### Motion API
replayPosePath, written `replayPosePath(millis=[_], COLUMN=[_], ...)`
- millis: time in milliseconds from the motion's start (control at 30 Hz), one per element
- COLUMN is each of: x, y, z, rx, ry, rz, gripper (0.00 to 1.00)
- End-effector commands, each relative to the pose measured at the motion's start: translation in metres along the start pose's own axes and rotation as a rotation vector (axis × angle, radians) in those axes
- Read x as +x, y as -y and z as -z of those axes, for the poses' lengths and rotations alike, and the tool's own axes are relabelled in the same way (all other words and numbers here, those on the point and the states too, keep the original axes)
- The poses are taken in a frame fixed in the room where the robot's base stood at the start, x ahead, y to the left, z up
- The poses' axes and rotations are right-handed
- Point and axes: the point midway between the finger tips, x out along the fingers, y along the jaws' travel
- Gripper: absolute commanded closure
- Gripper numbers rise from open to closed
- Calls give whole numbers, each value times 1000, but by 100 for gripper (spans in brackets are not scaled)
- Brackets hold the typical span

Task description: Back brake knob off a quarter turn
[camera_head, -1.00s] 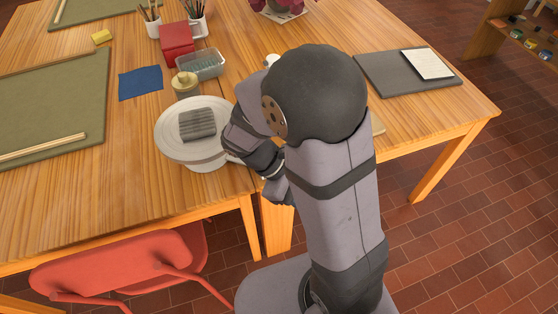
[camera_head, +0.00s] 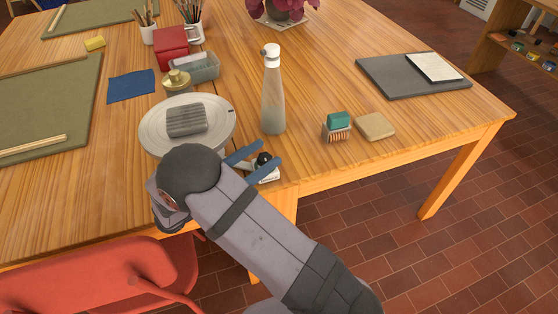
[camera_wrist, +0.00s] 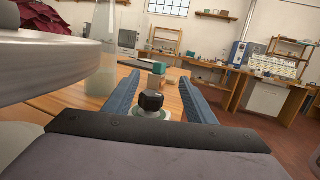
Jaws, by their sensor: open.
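The brake knob (camera_head: 264,159) is a small black knob on a pale base at the table's front edge, just right of the banding wheel (camera_head: 222,131). In the wrist view the black knob (camera_wrist: 151,100) stands between the fingers, with space on both sides. My gripper (camera_head: 262,153) is open, with blue fingers either side of the knob and apart from it. It also shows in the wrist view (camera_wrist: 158,85). The round pale wheel carries a grey ribbed clay block (camera_head: 187,120). The wheel's edge (camera_wrist: 50,62) fills the upper left of the wrist view. My arm hides the wheel's near underside.
A clear bottle (camera_head: 273,100) stands behind the knob. A red chair (camera_head: 110,280) is in front. Table at right front is clear.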

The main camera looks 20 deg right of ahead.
Motion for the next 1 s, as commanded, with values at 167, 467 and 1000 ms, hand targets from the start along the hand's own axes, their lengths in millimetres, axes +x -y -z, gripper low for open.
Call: replayPosePath(millis=[167,467,1000], x=[-9,-17,19], y=[-7,-13,-8], z=[20,29,33], rx=[20,31,29], ry=[-72,-149,-152], rz=[55,99,105], gripper=[50,50,50])
